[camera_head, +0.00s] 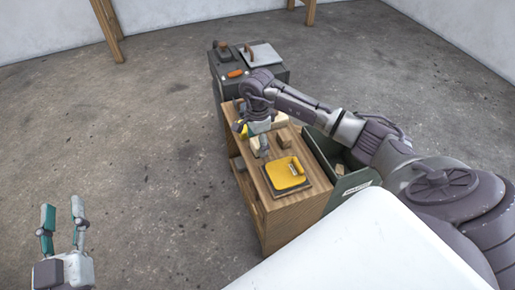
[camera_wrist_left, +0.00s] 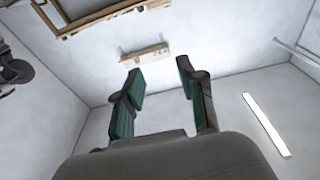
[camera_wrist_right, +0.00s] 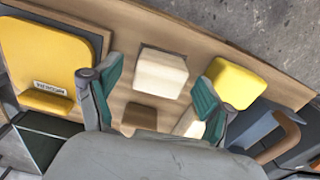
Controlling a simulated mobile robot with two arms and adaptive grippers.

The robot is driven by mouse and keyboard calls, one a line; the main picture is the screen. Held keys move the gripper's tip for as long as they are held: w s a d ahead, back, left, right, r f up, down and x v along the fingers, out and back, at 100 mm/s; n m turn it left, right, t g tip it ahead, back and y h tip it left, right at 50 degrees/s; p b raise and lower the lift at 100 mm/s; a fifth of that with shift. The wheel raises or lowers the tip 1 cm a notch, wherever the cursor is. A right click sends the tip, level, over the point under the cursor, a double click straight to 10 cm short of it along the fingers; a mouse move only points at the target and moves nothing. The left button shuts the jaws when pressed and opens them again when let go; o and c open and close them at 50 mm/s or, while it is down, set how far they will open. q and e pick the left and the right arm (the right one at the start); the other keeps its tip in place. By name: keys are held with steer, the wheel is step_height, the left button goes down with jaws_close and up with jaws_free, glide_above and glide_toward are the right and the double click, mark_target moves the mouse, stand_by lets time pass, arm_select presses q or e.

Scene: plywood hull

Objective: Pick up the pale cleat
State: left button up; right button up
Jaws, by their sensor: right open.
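The pale cleat (camera_wrist_right: 160,72), a cream block, lies on the wooden bench top (camera_head: 308,185). In the right wrist view it shows just beyond and between the fingertips of my right gripper (camera_wrist_right: 158,85). That gripper (camera_head: 260,143) is open, empty and low over the bench in the head view, partly hiding the blocks there. I cannot tell its exact height above the cleat.
A yellow block (camera_wrist_right: 238,82) and a brown block (camera_wrist_right: 138,117) flank the cleat. Another pale block (camera_wrist_right: 190,118) is partly hidden by a finger. A yellow labelled piece (camera_head: 286,172) lies nearer. A green bin (camera_head: 322,152) stands right; a dark cabinet (camera_head: 222,80) stands behind.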

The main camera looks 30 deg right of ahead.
steer(key=shift+f, duration=0.7)
steer(key=c, duration=1.2)
arm_select(q)
steer(key=shift+s+d+r+t, duration=0.15)
steer(key=shift+r+t, duration=0.45)
steer(key=shift+r, duration=0.3)
arm_select(e)
steer(key=shift+c, duration=0.2)
steer(key=shift+r, duration=0.2)
